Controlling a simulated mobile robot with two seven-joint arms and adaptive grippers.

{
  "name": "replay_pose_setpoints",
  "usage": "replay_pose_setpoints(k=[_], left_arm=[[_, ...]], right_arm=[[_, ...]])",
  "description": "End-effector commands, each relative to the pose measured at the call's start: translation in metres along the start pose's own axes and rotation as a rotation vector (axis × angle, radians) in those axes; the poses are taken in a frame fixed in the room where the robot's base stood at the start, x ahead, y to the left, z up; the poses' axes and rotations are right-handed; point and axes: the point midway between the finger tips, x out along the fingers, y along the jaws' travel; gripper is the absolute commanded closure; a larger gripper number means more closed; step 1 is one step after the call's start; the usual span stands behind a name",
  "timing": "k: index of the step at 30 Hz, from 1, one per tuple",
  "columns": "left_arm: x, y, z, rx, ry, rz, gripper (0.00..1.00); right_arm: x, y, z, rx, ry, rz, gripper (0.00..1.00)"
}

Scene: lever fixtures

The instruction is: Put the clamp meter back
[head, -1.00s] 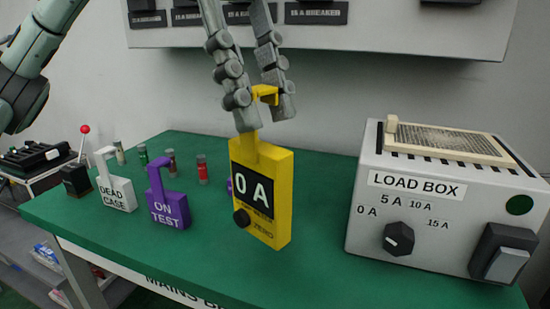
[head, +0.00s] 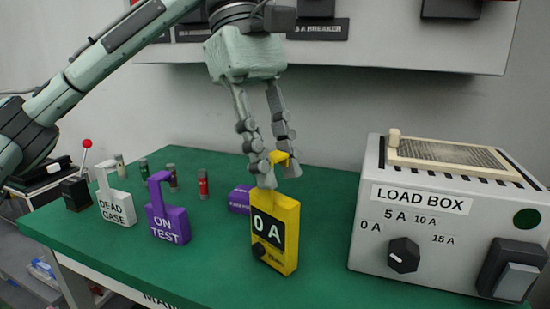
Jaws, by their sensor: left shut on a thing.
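The yellow clamp meter (head: 276,232) shows "0 A" on its black display and a black dial below it. It is upright, low at the green table top, in front of a purple block. I cannot tell whether its base touches the table. My left gripper (head: 279,178) comes down from above and is shut on the meter's yellow hook at its top. The fingers hide part of the hook. My right gripper is not in view.
The purple block (head: 240,199) lies just behind the meter. Left stand a purple "ON TEST" tag (head: 168,222), a white "DEAD CASE" tag (head: 116,207) and several small cylinders (head: 203,184). A "LOAD BOX" (head: 435,215) stands right. Breaker labels line the wall panel (head: 390,40).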

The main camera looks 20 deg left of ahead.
Motion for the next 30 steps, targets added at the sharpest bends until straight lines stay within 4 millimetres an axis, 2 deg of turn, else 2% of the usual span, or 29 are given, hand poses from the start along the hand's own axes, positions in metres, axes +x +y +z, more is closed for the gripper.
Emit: replay_pose_setpoints(k=[5, 6, 11, 22, 24, 26, 30], left_arm=[[0.002, 0.0, -0.001, -0.001, -0.001, 0.0, 1.0], [0.003, 0.0, -0.001, -0.001, -0.001, 0.0, 0.72], [0.003, 0.0, -0.001, -0.001, 0.0, 0.0, 0.52], [0.001, 0.0, 0.0, 0.001, 0.0, 0.001, 0.52], [-0.011, 0.0, 0.001, 0.0, 0.0, 0.002, 0.52], [-0.021, 0.001, 0.002, 0.0, -0.001, 0.003, 0.52], [-0.047, 0.001, 0.001, -0.001, -0.001, 0.002, 0.52]], right_arm=[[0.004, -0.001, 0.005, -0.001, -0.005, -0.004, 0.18], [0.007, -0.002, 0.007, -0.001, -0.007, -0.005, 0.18], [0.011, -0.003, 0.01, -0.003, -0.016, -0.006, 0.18], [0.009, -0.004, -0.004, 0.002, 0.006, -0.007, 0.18], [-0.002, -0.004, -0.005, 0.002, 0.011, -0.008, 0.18], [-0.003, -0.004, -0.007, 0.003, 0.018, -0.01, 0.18], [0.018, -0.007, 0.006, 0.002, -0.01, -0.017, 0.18]])
